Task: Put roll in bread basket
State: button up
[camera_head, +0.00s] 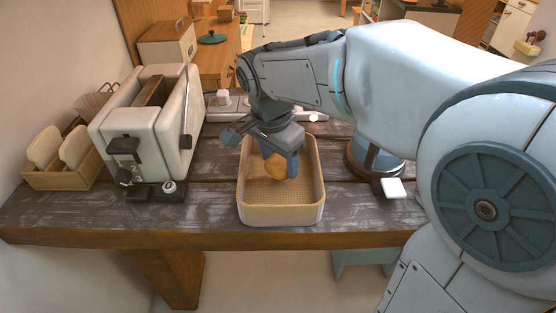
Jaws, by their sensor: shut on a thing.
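The bread basket (281,213) is a tan, rounded rectangular tray with a woven floor, near the front edge of the dark wooden table. My gripper (280,165) is over the basket, pointing down, with its fingers within the outline of the rim. It is shut on the roll (276,168), a golden-brown round piece. The roll shows between the fingers, inside the basket's outline. I cannot tell whether the roll touches the basket floor. My gripper hides part of the roll and the basket's back wall.
A cream toaster (150,125) stands left of the basket. A wooden holder (60,178) with bread slices is at the far left. A power strip (235,112) lies behind. A round-based object (372,160) and a white block (393,188) are to the right. The table (210,205) is bare between toaster and basket.

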aim_at(279, 172)
jog(key=shift+f, duration=1.9)
jog(key=shift+f, duration=0.1)
jog(key=shift+f, duration=0.15)
jog(key=o, duration=0.8)
jog(key=shift+c, duration=0.2)
jog(key=shift+r, duration=0.2)
jog(key=r, duration=0.4)
jog(key=s+a+r, duration=0.1)
jog(key=r, duration=0.7)
jog(key=shift+s+a, duration=0.15)
